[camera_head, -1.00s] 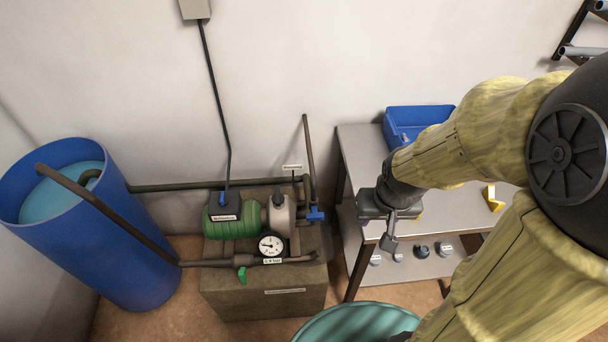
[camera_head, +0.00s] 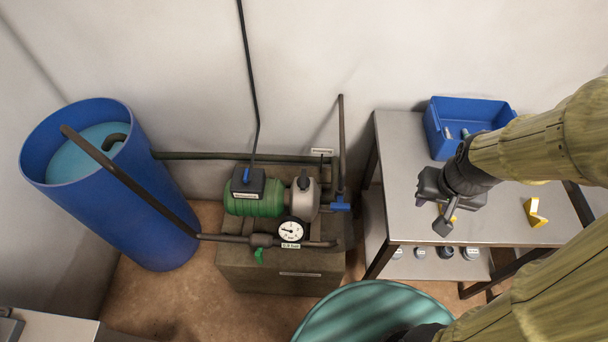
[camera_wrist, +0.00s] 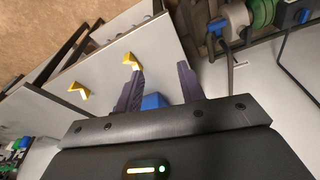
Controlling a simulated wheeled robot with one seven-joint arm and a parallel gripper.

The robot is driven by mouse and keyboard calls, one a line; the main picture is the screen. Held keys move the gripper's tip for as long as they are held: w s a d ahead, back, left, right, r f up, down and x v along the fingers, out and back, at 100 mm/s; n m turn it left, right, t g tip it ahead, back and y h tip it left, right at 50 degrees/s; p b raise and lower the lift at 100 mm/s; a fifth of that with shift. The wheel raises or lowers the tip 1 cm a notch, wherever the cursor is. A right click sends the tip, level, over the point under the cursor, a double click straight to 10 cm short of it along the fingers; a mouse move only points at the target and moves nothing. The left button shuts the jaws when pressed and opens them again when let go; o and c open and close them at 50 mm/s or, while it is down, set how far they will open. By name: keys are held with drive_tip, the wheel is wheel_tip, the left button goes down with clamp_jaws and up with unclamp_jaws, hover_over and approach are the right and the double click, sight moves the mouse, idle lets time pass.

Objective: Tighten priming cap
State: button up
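The pump has a green motor (camera_head: 255,203) and a grey housing (camera_head: 305,200), on a brown block left of the table. A small dark piece (camera_head: 304,181) tops the grey housing; it may be the priming cap, but I cannot tell how tightly it sits. My gripper (camera_head: 438,210) hangs over the table's left part, well right of the pump. In the wrist view its two purple-grey fingers stand apart with nothing between their tips (camera_wrist: 160,69). The pump's grey housing shows there at the top right (camera_wrist: 235,17).
A blue bin (camera_head: 438,138) with small parts stands at the back of the grey table (camera_head: 400,160). A yellow bracket (camera_head: 535,212) lies on the table. A blue barrel (camera_head: 110,200) stands left, a teal tub (camera_head: 340,310) in front. A vertical pipe (camera_head: 341,140) rises beside the pump.

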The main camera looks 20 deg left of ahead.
drive_tip(key=w+a+f+b, duration=0.2)
drive_tip(key=w+a, duration=0.3)
drive_tip(key=w, duration=0.3)
drive_tip(key=n+g+b, duration=0.3)
drive_tip(key=b, duration=0.1)
hover_over(303, 178)
wheel_tip(303, 178, down, 12)
drive_tip(key=shift+f, duration=0.15)
wheel_tip(303, 178, down, 16)
drive_tip(key=shift+w+f+p, duration=0.1)
drive_tip(key=shift+f+p, duration=0.15)
drive_tip(key=shift+p, duration=0.3)
drive_tip(key=shift+w+f, duration=0.1)
drive_tip(key=shift+f, duration=0.3)
